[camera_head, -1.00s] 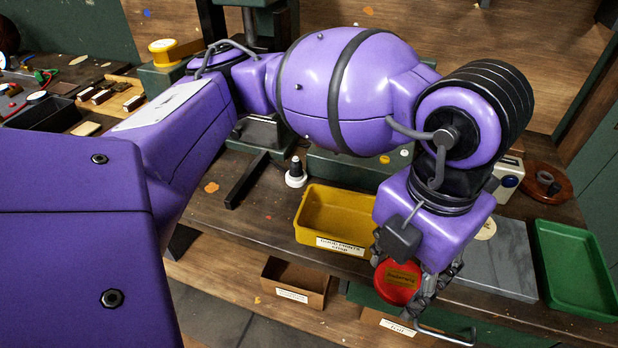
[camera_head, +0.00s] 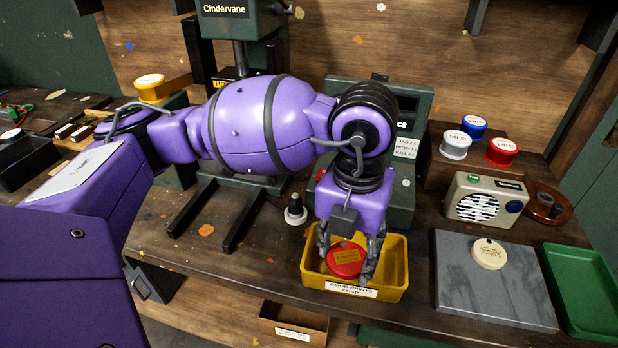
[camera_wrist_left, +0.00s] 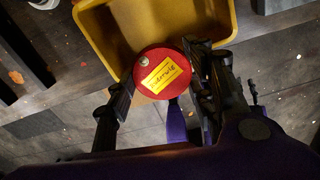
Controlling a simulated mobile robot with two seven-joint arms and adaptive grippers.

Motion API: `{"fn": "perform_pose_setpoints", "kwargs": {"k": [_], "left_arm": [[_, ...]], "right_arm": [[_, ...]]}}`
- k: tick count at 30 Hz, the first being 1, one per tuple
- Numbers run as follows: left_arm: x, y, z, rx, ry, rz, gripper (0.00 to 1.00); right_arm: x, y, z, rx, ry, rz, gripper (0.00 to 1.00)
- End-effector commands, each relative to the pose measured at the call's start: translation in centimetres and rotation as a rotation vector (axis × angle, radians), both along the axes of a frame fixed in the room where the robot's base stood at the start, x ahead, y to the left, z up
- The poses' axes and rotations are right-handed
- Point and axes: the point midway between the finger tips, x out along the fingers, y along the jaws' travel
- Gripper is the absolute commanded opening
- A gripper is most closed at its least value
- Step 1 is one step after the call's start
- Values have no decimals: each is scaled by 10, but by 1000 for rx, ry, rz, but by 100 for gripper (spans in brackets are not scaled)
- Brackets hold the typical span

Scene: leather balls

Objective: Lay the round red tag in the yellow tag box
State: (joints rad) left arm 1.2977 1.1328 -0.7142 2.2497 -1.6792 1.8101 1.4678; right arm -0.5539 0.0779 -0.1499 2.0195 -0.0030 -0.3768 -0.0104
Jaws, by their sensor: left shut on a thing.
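The round red tag (camera_head: 346,260) has a yellow label with writing and a small hole near its edge. My left gripper (camera_head: 347,264) is shut on it, with a finger on either side. In the left wrist view the red tag (camera_wrist_left: 162,73) sits between the dark fingers, over the near edge of the yellow tag box (camera_wrist_left: 100,33). In the head view the yellow tag box (camera_head: 393,275) stands on the bench with a white label on its front. The gripper and tag are over the box and hide part of its inside. My right gripper is not in view.
Right of the box lie a grey slab (camera_head: 490,300) with a round cream tag (camera_head: 489,254) and a green tray (camera_head: 585,290). A black-and-white knob-like piece (camera_head: 295,211) stands left of the box. A cardboard box (camera_head: 293,324) is below the bench edge.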

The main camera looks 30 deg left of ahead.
Motion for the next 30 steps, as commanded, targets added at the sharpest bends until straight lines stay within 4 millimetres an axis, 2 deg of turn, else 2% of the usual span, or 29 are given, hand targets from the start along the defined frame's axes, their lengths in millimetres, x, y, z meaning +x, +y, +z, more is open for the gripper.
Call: {"fn": "perform_pose_setpoints", "kwargs": {"k": [3, 6, 16, 19, 22, 23, 24, 30], "left_arm": [[16, 13, -24, 3, 3, 3, 24], [26, 20, -38, 1, 1, 1, 24], [37, 29, -56, 5, 1, 2, 24], [42, 35, -66, 9, 5, 5, 23], [40, 35, -84, 11, 10, 4, 19], [40, 35, -89, 11, 10, 4, 8], [40, 35, -93, 12, 10, 4, 2], [40, 35, -96, 11, 8, 3, 1]], "right_arm": [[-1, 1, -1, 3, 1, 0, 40], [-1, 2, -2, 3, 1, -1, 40], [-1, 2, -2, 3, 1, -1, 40], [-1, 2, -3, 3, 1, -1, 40], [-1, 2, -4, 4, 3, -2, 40], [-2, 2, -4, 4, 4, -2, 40], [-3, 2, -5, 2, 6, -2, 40], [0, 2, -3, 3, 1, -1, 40]]}}
